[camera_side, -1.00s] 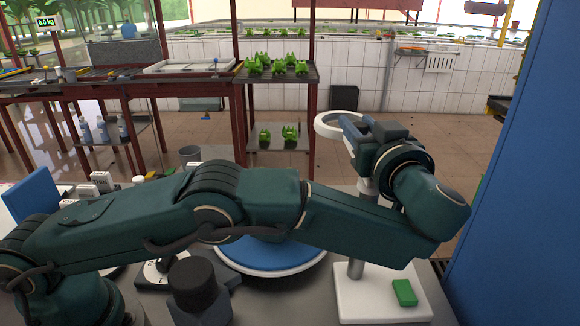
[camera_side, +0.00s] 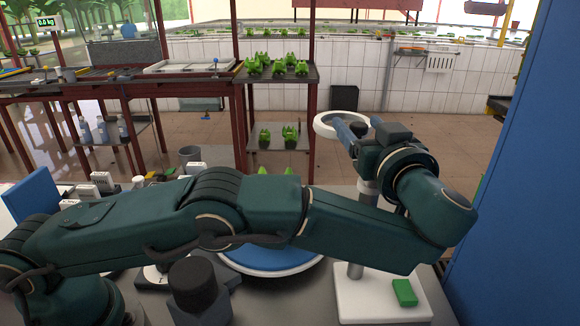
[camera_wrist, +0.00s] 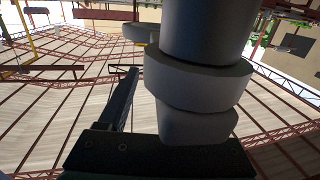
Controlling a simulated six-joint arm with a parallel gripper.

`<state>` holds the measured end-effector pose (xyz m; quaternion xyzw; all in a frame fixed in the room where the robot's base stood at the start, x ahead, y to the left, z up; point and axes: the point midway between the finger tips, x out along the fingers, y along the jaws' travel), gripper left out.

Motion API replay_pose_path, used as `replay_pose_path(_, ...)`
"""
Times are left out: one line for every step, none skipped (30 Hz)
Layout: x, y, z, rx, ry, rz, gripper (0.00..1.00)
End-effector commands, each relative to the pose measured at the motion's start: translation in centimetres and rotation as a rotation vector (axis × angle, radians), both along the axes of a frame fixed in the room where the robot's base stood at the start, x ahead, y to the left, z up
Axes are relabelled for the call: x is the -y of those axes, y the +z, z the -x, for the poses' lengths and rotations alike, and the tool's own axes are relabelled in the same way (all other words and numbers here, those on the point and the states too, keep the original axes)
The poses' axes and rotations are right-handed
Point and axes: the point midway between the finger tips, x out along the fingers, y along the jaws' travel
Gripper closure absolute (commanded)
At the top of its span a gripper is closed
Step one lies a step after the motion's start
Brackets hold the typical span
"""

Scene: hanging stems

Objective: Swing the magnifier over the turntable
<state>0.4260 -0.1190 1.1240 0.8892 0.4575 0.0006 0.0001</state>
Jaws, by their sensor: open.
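The magnifier's white ring (camera_side: 328,117) stands at the right, high on a post (camera_side: 356,270) over a white base (camera_side: 350,300). The turntable (camera_side: 270,258), a blue disc with a white rim, lies left of the base, partly behind my arm; the ring is not above it. My gripper (camera_side: 352,132) is open at the top of the post, close beside the ring. In the wrist view a grey post with a wide collar (camera_wrist: 195,80) fills the right, beside one dark finger (camera_wrist: 121,100). Contact cannot be told.
A green block (camera_side: 404,292) lies on the white base. A dark knob-like object (camera_side: 193,285) stands in front of the turntable. A blue panel (camera_side: 33,195) stands at the left and a large blue wall (camera_side: 525,180) at the right. Shelves with green plants (camera_side: 277,68) stand behind.

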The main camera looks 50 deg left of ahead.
Motion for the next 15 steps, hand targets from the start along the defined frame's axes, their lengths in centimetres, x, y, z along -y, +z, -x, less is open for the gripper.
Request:
replay_pose_path(0.7, -0.1, 0.4, 0.000, -0.004, 0.000, 0.34)
replay_pose_path(1.0, -0.1, 0.6, 0.001, -0.004, 0.001, 0.34)
replay_pose_path(1.5, -0.1, 1.0, 0.001, -0.004, 0.002, 0.34)
replay_pose_path(1.8, -0.1, 1.2, -0.001, -0.004, 0.001, 0.34)
replay_pose_path(1.9, -0.1, 1.3, 0.002, -0.002, 0.001, 0.34)
replay_pose_path(2.1, -0.1, 1.5, 0.002, -0.002, 0.001, 0.34)
replay_pose_path(2.3, -0.1, 1.6, 0.001, -0.002, -0.001, 0.34)
replay_pose_path(2.5, 0.0, 1.7, 0.002, -0.003, 0.000, 0.34)
replay_pose_path(2.7, 0.0, 1.9, 0.002, -0.002, 0.000, 0.34)
replay_pose_path(2.8, 0.0, 2.0, 0.001, -0.002, -0.002, 0.34)
replay_pose_path(3.0, 0.0, 2.1, 0.001, -0.002, 0.000, 0.34)
replay_pose_path(3.1, 0.0, 2.3, 0.001, -0.002, 0.000, 0.34)
replay_pose_path(3.2, 0.0, 2.3, 0.001, -0.002, 0.000, 0.34)
replay_pose_path(3.2, 0.0, 2.4, 0.001, -0.002, -0.001, 0.34)
replay_pose_path(3.3, 0.0, 2.5, 0.001, -0.001, -0.001, 0.34)
